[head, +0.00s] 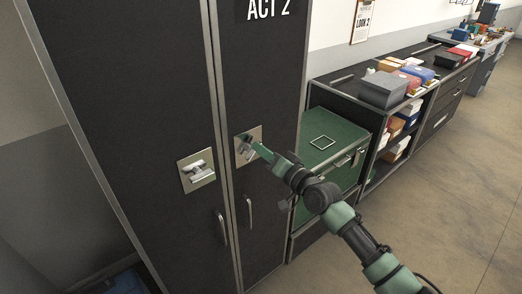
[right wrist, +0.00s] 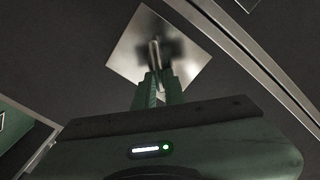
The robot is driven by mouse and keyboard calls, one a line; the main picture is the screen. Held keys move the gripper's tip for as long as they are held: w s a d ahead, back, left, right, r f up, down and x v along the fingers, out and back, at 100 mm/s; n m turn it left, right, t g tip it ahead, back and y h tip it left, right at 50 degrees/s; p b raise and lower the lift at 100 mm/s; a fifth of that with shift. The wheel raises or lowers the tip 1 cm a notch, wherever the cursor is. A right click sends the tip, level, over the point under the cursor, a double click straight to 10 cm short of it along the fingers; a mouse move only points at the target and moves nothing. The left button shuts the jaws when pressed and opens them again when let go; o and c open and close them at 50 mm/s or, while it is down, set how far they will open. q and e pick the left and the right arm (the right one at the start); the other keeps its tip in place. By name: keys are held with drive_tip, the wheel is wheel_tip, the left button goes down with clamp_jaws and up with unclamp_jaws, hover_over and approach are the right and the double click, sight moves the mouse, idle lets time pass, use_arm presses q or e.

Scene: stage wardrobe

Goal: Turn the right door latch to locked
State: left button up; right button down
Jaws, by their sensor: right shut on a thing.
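The right door latch (head: 256,133) is a pale square metal plate with a small turn handle, set on the right black wardrobe door (head: 262,75). My right gripper (head: 246,148) is at this latch, its fingers shut on the handle. In the right wrist view the latch plate (right wrist: 192,58) lies just beyond the fingers (right wrist: 157,78), with a bar of the handle rising between their tips. The fingers and shadow hide part of the handle, so its exact angle is hard to tell. My left gripper is not in view.
A matching left door latch (head: 197,169) sits on the left door, its handle clear. Door pulls (head: 249,211) hang below. A green drawer cabinet (head: 330,128) and shelves with boxes (head: 384,89) stand right of the wardrobe. The floor (head: 455,190) at right is open.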

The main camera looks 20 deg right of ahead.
drive_tip(key=m, duration=0.3)
drive_tip(key=f+m, duration=0.1)
drive_tip(key=m, duration=0.4)
drive_tip(key=shift+w+d+f+m, duration=0.15)
drive_tip(key=shift+d+m, duration=0.1)
drive_tip(key=shift+m, duration=0.15)
idle(0.4)
drive_tip(key=c, duration=1.5)
unclamp_jaws()
drive_tip(key=v, duration=0.8)
drive_tip(key=shift+b, duration=0.4)
